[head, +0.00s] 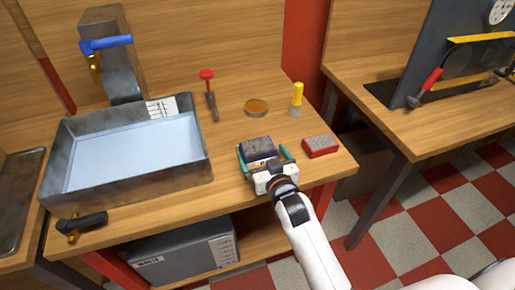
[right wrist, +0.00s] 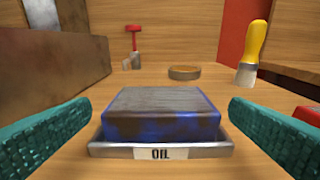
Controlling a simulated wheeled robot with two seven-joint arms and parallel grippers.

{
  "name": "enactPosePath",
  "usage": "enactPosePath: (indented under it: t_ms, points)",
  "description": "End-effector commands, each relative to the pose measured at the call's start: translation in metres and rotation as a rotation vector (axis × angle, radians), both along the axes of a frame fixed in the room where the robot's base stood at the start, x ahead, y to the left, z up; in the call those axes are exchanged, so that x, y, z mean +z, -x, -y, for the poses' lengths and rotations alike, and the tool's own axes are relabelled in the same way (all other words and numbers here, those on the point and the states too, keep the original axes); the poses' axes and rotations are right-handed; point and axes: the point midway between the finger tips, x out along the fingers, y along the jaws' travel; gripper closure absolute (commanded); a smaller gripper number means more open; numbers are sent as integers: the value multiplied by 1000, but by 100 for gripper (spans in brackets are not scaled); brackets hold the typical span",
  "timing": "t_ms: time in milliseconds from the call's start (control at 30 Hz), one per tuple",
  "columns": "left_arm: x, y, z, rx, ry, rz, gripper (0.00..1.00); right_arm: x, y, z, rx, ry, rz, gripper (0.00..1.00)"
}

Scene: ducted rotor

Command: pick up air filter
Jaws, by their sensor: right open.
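A dark blue block with a worn grey top, which I take as the air filter (head: 257,148), sits on the workbench near its front edge. In the right wrist view the air filter (right wrist: 160,116) rests in a shallow metal tray (right wrist: 205,151) labelled "OIL". My right gripper (head: 264,157) is open, with one teal finger on each side of the block. In the right wrist view gaps show between the fingers of the right gripper (right wrist: 160,128) and the block, so it is not gripped. My left gripper is not in view.
A red box with a grey top (head: 320,146) lies close to the right. A yellow-handled brush (head: 297,98), a round amber dish (head: 256,107) and a red-topped tool (head: 209,95) stand behind. A large metal basin (head: 190,176) fills the bench's left.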

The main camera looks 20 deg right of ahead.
Motion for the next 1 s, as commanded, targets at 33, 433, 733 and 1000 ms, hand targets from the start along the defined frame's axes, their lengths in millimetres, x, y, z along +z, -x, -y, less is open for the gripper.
enactPosePath:
  t_ms: [33, 433, 733, 1000]
  points:
    - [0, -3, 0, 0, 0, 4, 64, 0, -4, 0, 0, 0, 0, 0]
    - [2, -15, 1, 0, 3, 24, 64, -9, -50, -1, 0, 0, 0, 0]
    - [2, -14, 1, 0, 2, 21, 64, -9, -50, -1, 0, 0, 0, 15]
    - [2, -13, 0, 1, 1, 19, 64, -9, -50, -1, 0, 0, 0, 40]
